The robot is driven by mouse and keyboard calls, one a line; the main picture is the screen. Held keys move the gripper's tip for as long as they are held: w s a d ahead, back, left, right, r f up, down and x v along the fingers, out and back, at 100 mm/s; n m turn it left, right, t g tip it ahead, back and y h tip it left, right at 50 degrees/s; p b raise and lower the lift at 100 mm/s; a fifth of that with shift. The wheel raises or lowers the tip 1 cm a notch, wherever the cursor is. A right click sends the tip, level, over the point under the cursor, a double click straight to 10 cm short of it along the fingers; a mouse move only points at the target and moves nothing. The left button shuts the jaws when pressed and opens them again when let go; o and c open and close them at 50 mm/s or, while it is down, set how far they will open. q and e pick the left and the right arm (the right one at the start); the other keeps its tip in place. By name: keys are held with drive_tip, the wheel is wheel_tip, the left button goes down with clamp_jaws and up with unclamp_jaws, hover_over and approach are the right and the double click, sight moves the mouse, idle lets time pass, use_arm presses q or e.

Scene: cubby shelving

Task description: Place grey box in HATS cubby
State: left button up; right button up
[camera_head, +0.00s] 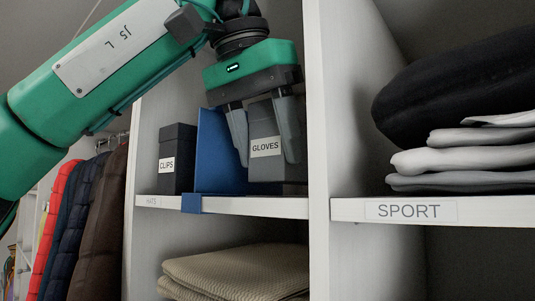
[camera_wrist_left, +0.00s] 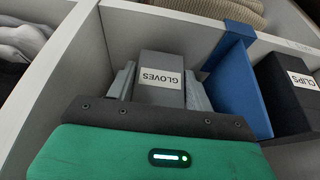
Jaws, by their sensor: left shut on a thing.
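The grey box labelled GLOVES (camera_head: 265,168) is in the cubby whose shelf edge carries a small faint label (camera_head: 153,201) that seems to read HATS. My left gripper (camera_head: 264,145) reaches in from above and is shut on the box, one finger on each side. In the left wrist view the grey box (camera_wrist_left: 158,66) sits between the two fingers (camera_wrist_left: 160,85). The box is upright and at or very near the shelf; I cannot tell if its base touches. My right gripper is not in view.
A blue divider (camera_head: 216,152) stands left of the grey box, clipped over the shelf edge. A black CLIPS box (camera_head: 177,150) is beyond it. A white upright (camera_head: 318,130) separates the SPORT cubby (camera_head: 410,210) with folded clothes. Beige textiles (camera_head: 235,272) lie below; jackets (camera_head: 95,215) hang left.

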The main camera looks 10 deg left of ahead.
use_arm(q)
drive_tip(key=shift+w+d+f, duration=0.1)
drive_tip(key=shift+f, duration=0.3)
drive_tip(key=shift+w+f, duration=0.35)
drive_tip(key=shift+s, duration=0.1)
drive_tip(key=shift+s, duration=0.1)
drive_tip(key=shift+s+f, duration=0.1)
drive_tip(key=o, duration=0.9)
drive_tip(key=shift+o, duration=1)
drive_tip(key=shift+w, duration=0.2)
drive_tip(key=v, duration=1.2)
